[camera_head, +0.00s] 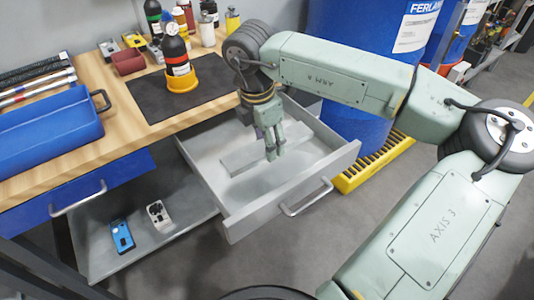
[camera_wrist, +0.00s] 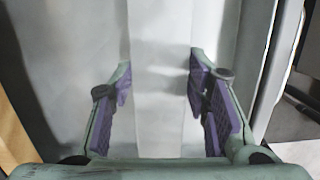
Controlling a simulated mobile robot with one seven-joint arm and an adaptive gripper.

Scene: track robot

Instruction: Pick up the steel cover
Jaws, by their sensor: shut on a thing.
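The steel cover (camera_head: 245,158) is a long flat light-grey plate in the open grey drawer (camera_head: 232,224). In the wrist view the steel cover (camera_wrist: 162,60) runs up the middle between my fingers. My gripper (camera_head: 273,155) reaches down into the drawer over the cover's right part. In the wrist view my gripper (camera_wrist: 160,85) has its purple-padded fingertips at the cover's two long edges, shut on it. I cannot tell whether the cover is clear of the drawer floor.
A wooden bench (camera_head: 110,98) above holds a blue tray (camera_head: 40,130), a black mat (camera_head: 145,103) and an orange-based bottle (camera_head: 182,80). A blue drum (camera_head: 345,60) stands behind my arm.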

